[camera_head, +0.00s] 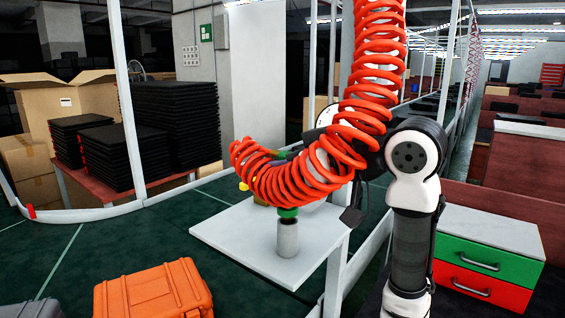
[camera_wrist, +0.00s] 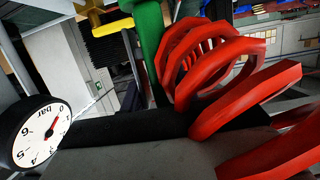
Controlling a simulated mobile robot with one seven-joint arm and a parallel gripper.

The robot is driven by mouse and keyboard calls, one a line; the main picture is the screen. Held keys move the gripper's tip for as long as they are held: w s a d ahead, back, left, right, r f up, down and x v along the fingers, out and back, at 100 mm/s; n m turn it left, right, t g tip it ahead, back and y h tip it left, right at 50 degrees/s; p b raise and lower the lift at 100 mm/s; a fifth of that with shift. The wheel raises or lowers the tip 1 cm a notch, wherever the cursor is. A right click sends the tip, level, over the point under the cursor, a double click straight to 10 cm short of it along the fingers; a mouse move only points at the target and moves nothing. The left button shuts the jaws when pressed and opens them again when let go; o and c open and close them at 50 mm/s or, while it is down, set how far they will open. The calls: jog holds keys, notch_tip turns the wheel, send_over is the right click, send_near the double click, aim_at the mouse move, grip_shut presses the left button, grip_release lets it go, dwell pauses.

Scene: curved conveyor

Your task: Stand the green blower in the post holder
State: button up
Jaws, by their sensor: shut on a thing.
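The green blower (camera_head: 288,212) shows as a short green part under the red coiled hose, directly above the post holder (camera_head: 288,240). The post holder is a grey upright cylinder on a white tabletop. The green part meets its top edge in the picture; how deep it sits inside cannot be told. In the wrist view a green length of the blower (camera_wrist: 149,40) rises beside the red coils. My gripper (camera_wrist: 150,132) shows as dark and grey parts low in the wrist view, shut on the blower. The coils hide its fingertips and much of the blower.
The red coiled hose (camera_head: 365,60) hangs in front of my arm and loops over the white table (camera_head: 225,232). An orange case (camera_head: 155,292) lies at front left. A drawer unit (camera_head: 488,255) stands at right. A round pressure gauge (camera_wrist: 38,133) is at left in the wrist view.

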jog(key=shift+f+b, duration=0.4)
jog(key=shift+f, duration=0.3)
jog(key=o, duration=0.8)
jog(key=shift+d, duration=0.1)
jog(key=b+v, duration=0.2)
jog(key=v, duration=1.1)
jog(key=shift+s+d+r+b, duration=0.2)
jog(key=shift+s+d+b, duration=0.05)
jog(key=shift+b, duration=0.15)
jog(key=shift+f, duration=0.1)
